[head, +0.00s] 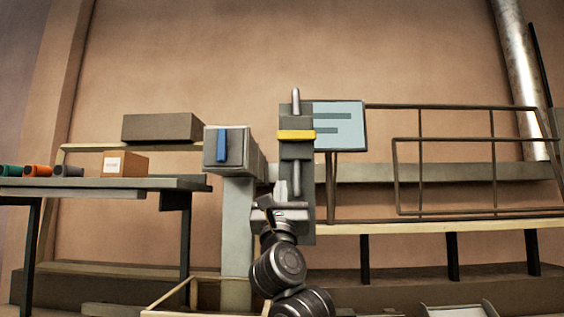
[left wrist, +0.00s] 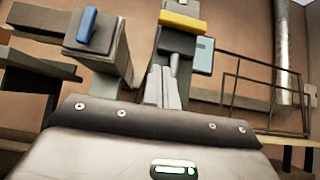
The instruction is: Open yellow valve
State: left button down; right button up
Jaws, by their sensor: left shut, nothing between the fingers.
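The yellow valve handle (head: 296,136) lies horizontally across a dark upright panel with a grey vertical pipe. It also shows at the top of the left wrist view (left wrist: 182,22). My left gripper (head: 280,190) is below the yellow handle, in front of the lower pipe, with its fingers pointing up. In the left wrist view the fingers (left wrist: 160,85) are together and empty, apart from the yellow handle in the picture. My right gripper is not in view.
A blue handle (head: 221,145) stands vertical on a grey box left of the panel. A table (head: 100,184) with rolls and a small carton is at the left. A light-blue sign (head: 345,125) and metal railing (head: 470,140) are at the right.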

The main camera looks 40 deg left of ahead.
aim_at(296, 137)
pick_arm(q)
jog(key=p+x, duration=0.2)
jog(key=x, duration=0.2)
jog(key=r+p+x, duration=0.1)
jog(key=p+x, duration=0.2)
jog(key=x, duration=0.1)
jog(key=s+p+x, duration=0.1)
jog(key=p+x, duration=0.1)
jog(key=x, duration=0.2)
jog(key=shift+s+d+r, duration=0.1)
jog(key=shift+d+r, duration=0.2)
jog(key=shift+d, duration=0.1)
jog(key=shift+r+p, duration=0.4)
jog(key=shift+p, duration=0.05)
